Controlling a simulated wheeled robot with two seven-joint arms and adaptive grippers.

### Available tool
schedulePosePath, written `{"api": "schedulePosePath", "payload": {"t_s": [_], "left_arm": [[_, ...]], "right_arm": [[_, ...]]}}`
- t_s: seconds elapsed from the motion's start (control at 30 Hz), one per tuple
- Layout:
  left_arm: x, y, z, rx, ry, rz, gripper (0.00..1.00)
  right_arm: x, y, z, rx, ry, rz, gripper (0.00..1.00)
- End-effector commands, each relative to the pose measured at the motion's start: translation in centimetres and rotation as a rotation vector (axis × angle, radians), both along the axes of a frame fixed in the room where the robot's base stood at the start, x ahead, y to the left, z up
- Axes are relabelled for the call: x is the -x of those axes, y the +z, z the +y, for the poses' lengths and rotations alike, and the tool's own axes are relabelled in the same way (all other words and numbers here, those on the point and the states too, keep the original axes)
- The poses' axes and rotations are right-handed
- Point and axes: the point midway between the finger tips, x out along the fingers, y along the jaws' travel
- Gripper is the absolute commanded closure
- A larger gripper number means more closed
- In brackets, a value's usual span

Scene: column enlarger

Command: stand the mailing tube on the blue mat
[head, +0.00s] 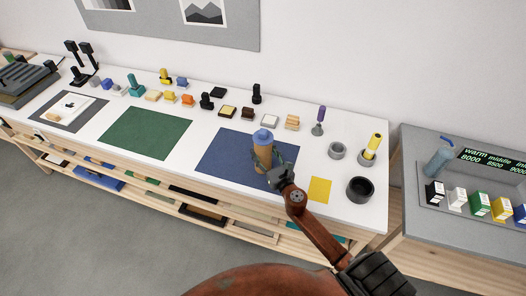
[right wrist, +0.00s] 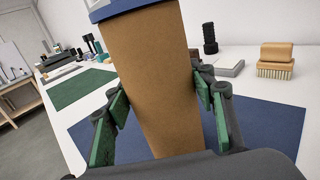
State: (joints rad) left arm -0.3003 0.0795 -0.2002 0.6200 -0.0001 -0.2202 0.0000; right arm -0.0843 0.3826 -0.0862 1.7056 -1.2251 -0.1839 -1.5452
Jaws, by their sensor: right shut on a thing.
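The mailing tube (head: 262,155) is a brown cardboard cylinder with a blue cap. It is over the blue mat (head: 221,158) in the head view, close to upright. In the right wrist view the tube (right wrist: 155,75) fills the middle, leaning slightly in the picture, with the blue mat (right wrist: 270,125) behind it. My right gripper (head: 268,163) is shut on the tube, with a green-padded finger on each side. The tube's lower end is hidden behind the gripper, so I cannot tell whether it touches the mat. My left gripper is not in view.
A green mat (head: 146,132) lies left of the blue one, and a yellow card (head: 320,189) lies right. A dark round cup (head: 360,190) and a grey ring (head: 337,150) stand at the right end. Several stamps and brushes line the back.

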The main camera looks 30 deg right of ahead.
Motion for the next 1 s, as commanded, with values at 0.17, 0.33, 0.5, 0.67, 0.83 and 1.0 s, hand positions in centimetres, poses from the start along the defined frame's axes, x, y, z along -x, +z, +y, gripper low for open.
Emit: {"api": "schedulePosePath", "payload": {"t_s": [0.17, 0.33, 0.5, 0.67, 0.83, 1.0], "left_arm": [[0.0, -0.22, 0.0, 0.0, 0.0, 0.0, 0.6], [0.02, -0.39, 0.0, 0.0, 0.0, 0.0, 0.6], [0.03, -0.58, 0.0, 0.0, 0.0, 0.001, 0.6], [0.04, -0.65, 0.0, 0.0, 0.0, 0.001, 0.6], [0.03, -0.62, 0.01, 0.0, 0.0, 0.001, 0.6], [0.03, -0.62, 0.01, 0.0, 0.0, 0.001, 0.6]], "right_arm": [[-0.04, 0.01, 0.01, 0.0, 0.0, -0.004, 1.0], [-0.04, -0.17, 0.01, 0.0, 0.0, -0.004, 1.0], [-0.04, -0.35, 0.01, 0.0, 0.0, -0.004, 1.0], [-0.04, -0.44, 0.01, 0.0, 0.0, -0.004, 1.0], [-0.03, -0.46, 0.01, 0.0, 0.0, -0.003, 0.49], [-0.02, -0.53, 0.01, 0.0, 0.0, -0.002, 0.37]]}}
